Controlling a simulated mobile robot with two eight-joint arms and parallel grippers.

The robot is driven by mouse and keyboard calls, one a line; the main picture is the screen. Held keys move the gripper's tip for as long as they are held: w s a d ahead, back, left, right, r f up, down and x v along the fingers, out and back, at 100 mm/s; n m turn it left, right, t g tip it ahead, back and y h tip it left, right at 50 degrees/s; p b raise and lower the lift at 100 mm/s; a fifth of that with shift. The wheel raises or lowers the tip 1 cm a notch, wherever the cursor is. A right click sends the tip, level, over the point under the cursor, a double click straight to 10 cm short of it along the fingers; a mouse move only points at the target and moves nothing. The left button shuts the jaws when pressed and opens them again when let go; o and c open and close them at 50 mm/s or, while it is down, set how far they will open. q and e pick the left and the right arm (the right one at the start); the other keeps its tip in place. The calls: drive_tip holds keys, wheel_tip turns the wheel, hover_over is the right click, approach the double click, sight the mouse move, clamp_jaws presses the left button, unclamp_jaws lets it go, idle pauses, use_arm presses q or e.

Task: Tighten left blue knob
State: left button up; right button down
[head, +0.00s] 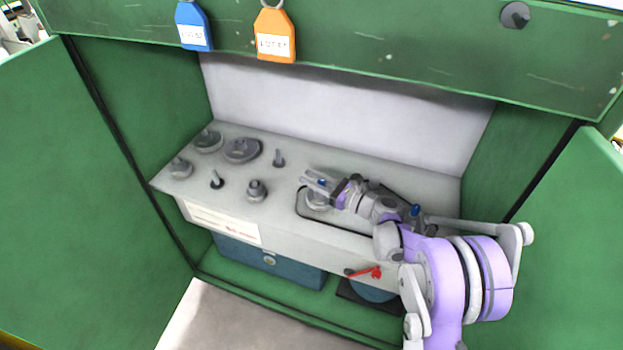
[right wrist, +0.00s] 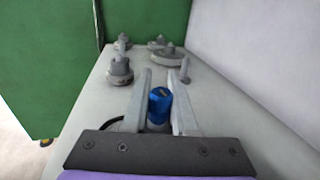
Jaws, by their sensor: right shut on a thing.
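The left blue knob (head: 322,182) stands on the grey panel top, mostly covered by my right gripper (head: 313,181) in the head view. In the right wrist view the blue knob (right wrist: 159,104) sits upright between the two fingers of my right gripper (right wrist: 159,77), which is shut on it. The knob's lower part is partly hidden by the gripper body. Another blue knob (head: 415,210) shows further right, beside my right arm. My left gripper is in neither view.
Several grey knobs and posts, such as a wide disc (head: 242,150), stand on the panel's left half. Green cabinet walls (head: 90,170) flank it. A blue tag (head: 193,27) and an orange tag (head: 274,36) hang above.

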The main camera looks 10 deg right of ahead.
drive_tip(key=shift+m+t+h, duration=0.3)
drive_tip(key=shift+m, duration=0.1)
drive_tip(key=shift+w+d+m+t+h, duration=0.1)
drive_tip(key=shift+m+t+h, duration=0.35)
drive_tip(key=shift+h, duration=0.15)
drive_tip(key=shift+w+d+m+t+h, duration=0.1)
drive_tip(key=shift+m+t+h, duration=0.3)
drive_tip(key=shift+h, duration=0.2)
drive_tip(key=shift+d+m+t+h, duration=0.15)
drive_tip(key=shift+m+t+h, duration=0.4)
drive_tip(key=shift+m+h, duration=0.45)
drive_tip(key=h, duration=0.1)
drive_tip(key=m+h+p, duration=0.1)
drive_tip(key=shift+w+d+r+t+h, duration=0.1)
drive_tip(key=shift+d+t+h, duration=0.2)
drive_tip(key=shift+t, duration=0.1)
drive_tip(key=shift+w+d+m+t+h+p, duration=0.1)
drive_tip(key=shift+d+m+t+h+p, duration=0.05)
drive_tip(key=shift+m+h+p, duration=0.45)
drive_tip(key=shift+d+m+t+h+p, duration=0.15)
drive_tip(key=shift+m+h+p, duration=0.25)
drive_tip(key=shift+h, duration=0.4)
drive_tip(key=c, duration=0.7)
unclamp_jaws()
